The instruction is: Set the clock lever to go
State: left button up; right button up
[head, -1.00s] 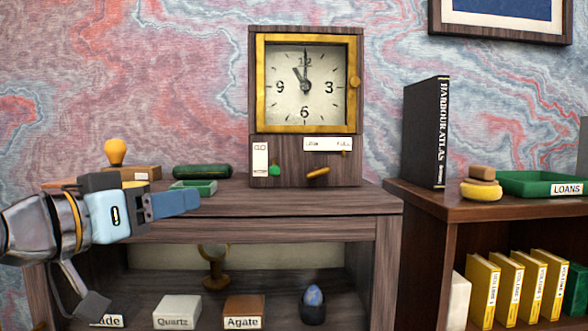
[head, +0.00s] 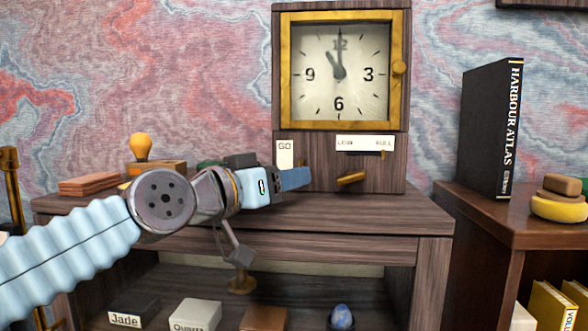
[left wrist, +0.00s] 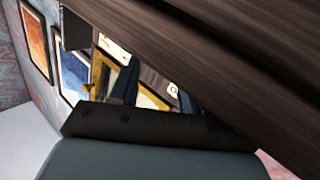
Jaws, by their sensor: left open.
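The wooden clock (head: 392,168) with a yellow door frame stands on the desk shelf, its hands near eleven o'clock. A white GO label (head: 285,152) is on the lower left of its front. The green-tipped lever below that label is now hidden behind my left gripper (head: 296,180). The gripper is open and empty, in front of the clock's lower left; I cannot tell whether it touches the lever.
The shelf edge (head: 400,222) runs just below my gripper. A yellow-topped stamp (head: 140,147) stands to the left. The Harbour Atlas book (head: 490,130) stands on the right bookcase.

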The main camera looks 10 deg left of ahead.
pick_arm(q)
jog(key=shift+x, duration=1.35)
grip_shut()
